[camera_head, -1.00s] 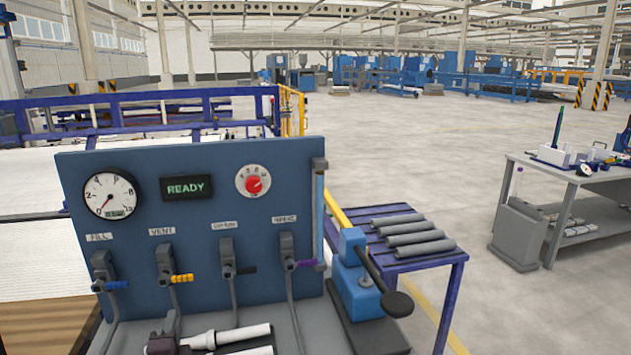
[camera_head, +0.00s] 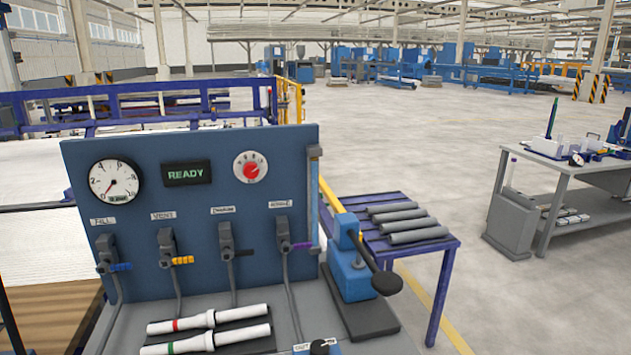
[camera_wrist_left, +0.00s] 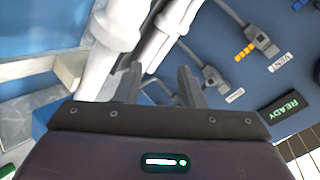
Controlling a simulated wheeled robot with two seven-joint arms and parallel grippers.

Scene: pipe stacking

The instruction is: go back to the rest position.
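My left gripper (camera_wrist_left: 160,85) shows in the left wrist view with its two dark fingers apart. I see nothing clamped between them; white tubes lie beyond the fingertips. In the head view the left gripper is out of sight; only a dark slanted edge shows at the lower left border. A white tube with a red band (camera_head: 208,319) and one with a green band (camera_head: 205,341) lie side by side on the bench in the head view. My right gripper is in neither view.
A blue panel (camera_head: 210,190) with a gauge, a READY display and several valve levers stands behind the tubes. A blue lever press (camera_head: 350,265) stands to its right. A purple table (camera_head: 440,245) holds several grey pipes. A grey workbench (camera_head: 590,180) is farther right.

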